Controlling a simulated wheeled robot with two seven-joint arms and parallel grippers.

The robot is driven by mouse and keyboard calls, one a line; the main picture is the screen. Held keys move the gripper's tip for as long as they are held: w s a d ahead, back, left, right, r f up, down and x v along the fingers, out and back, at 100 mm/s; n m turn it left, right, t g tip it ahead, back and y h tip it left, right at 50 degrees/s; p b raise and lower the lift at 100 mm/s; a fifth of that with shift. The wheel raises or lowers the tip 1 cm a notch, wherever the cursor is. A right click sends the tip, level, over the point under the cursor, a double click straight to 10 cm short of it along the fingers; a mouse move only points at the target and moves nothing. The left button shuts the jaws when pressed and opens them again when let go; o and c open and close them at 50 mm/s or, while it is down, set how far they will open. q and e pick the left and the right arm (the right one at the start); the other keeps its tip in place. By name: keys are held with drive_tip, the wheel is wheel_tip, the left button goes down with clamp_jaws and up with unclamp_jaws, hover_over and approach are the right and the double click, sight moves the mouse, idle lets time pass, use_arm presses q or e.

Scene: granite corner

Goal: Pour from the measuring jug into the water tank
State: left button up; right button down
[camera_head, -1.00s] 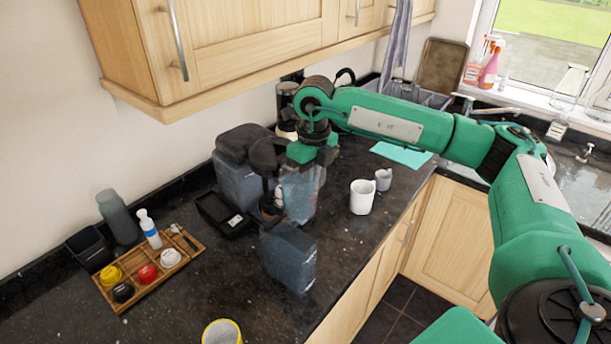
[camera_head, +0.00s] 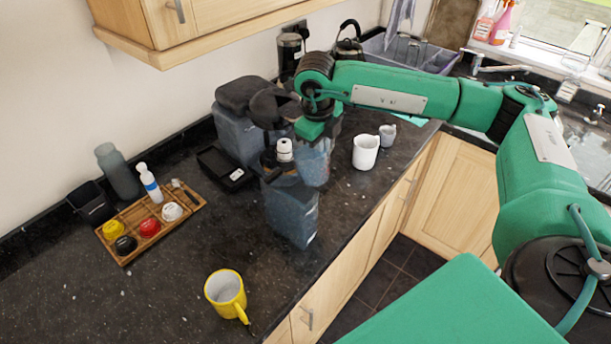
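The measuring jug (camera_head: 316,166) is clear and bluish and hangs from my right gripper (camera_head: 310,130), which appears shut on it; the fingertips are partly hidden. The water tank (camera_head: 291,213) is a dark, see-through box standing on the counter, just in front of and below the jug. The jug overlaps the tank's rear upper edge in the picture; I cannot tell whether they touch. Liquid in either is not clear. My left gripper is not in view.
A dark coffee machine (camera_head: 240,121) stands behind the tank, with a black scale-like box (camera_head: 224,170) beside it. A white cup (camera_head: 365,152) is to the right, a yellow mug (camera_head: 226,294) at the front. A wooden tray (camera_head: 130,213) lies left. Counter (camera_head: 140,300) is clear front left.

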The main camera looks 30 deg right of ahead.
drive_tip(key=shift+f, duration=0.1)
idle(0.4)
drive_tip(key=shift+f+h+b, duration=0.4)
drive_tip(key=shift+b, duration=0.4)
idle(0.4)
drive_tip(key=shift+f+t+h+b, duration=0.15)
drive_tip(key=shift+t+h+b, duration=0.15)
drive_tip(key=shift+h+b, duration=0.15)
idle(0.5)
drive_tip(key=shift+h+b, duration=0.45)
drive_tip(key=shift+b, duration=0.15)
idle(0.4)
